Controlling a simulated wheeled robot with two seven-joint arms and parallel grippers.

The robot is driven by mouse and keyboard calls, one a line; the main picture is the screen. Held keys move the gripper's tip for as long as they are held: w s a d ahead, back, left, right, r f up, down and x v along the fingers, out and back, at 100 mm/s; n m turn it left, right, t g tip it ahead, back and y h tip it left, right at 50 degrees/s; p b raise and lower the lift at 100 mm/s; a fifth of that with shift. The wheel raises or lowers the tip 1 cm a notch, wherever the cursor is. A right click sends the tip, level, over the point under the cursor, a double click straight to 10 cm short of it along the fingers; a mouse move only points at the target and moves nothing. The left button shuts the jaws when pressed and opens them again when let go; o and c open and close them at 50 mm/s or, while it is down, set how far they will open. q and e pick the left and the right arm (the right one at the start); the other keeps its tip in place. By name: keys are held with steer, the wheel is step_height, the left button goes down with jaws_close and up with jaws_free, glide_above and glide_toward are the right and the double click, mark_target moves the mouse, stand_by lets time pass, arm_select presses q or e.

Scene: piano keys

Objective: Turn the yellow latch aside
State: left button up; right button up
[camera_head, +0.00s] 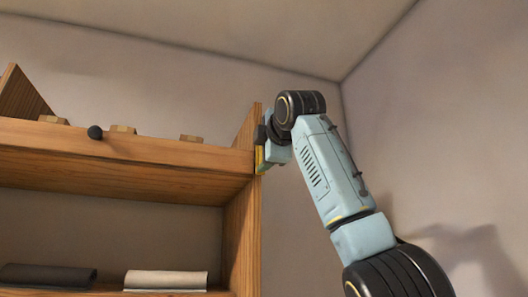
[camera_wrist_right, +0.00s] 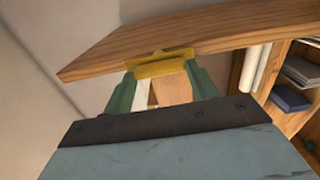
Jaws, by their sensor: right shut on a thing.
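The yellow latch (camera_wrist_right: 160,66) sits on the edge of a wooden board in the right wrist view, between the green fingertips of my right gripper (camera_wrist_right: 163,84). The gripper is shut on the latch. In the head view a small part of the yellow latch (camera_head: 260,160) shows at the right end of the wooden shelf, mostly hidden by my right gripper (camera_head: 264,150). My left gripper is in neither view.
The wooden shelf unit (camera_head: 130,148) fills the left of the head view. A dark round knob (camera_head: 95,132) is on its front board. A dark folded cloth (camera_head: 45,276) and a pale folded cloth (camera_head: 165,280) lie on the lower shelf. Walls stand behind and at right.

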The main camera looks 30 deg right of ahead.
steer(key=o, duration=1)
steer(key=shift+s, duration=0.1)
steer(key=b+v, duration=0.5)
steer(key=v, duration=0.8)
steer(key=shift+a, duration=0.15)
